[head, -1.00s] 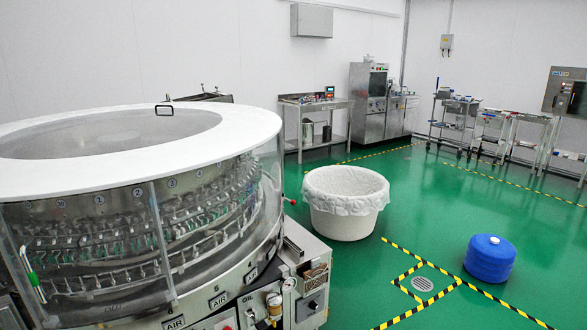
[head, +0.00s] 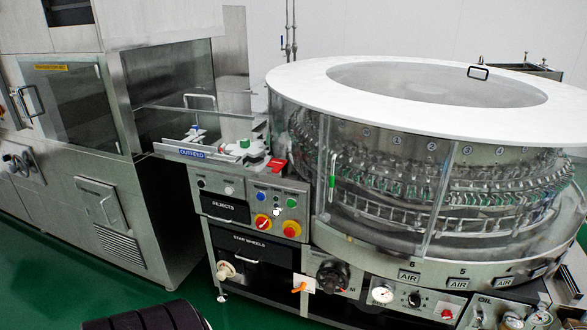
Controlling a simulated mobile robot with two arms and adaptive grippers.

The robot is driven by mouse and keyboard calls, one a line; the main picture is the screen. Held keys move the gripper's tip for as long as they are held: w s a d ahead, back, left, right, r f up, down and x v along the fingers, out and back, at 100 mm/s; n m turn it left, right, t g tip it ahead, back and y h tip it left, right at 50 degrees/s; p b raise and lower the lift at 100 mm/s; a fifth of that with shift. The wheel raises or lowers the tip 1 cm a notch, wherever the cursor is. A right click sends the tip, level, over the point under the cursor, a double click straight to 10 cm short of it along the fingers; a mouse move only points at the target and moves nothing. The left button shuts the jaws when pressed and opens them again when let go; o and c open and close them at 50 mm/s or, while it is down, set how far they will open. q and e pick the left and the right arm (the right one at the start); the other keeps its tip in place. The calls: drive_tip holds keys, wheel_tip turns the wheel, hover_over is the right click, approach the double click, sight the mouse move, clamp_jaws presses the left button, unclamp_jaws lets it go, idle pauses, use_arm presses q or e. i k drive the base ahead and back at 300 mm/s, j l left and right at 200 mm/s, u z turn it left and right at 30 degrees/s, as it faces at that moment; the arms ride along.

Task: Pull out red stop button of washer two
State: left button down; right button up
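The rotary washer is a round machine with a white ring lid (head: 400,95) and clear curved walls. At its left is a grey control panel (head: 255,205) with blue, green and white buttons. A red button on a yellow base (head: 291,229) sits at this panel's lower right, beside a red and yellow rotary switch (head: 262,222). Another small red button (head: 447,314) is on the lower front panel. I cannot read a label marking washer two, nor tell whether either red button is pushed in or out. Neither of my grippers is in view.
A steel cabinet with a glass door (head: 75,105) stands at the left. An outfeed shelf (head: 195,153) joins it to the washer. Gauges and knobs (head: 383,293) line the washer's lower front. Green floor (head: 200,305) shows at the lower left.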

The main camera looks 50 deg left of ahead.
sight(289, 233)
drive_tip(key=u, duration=1.85)
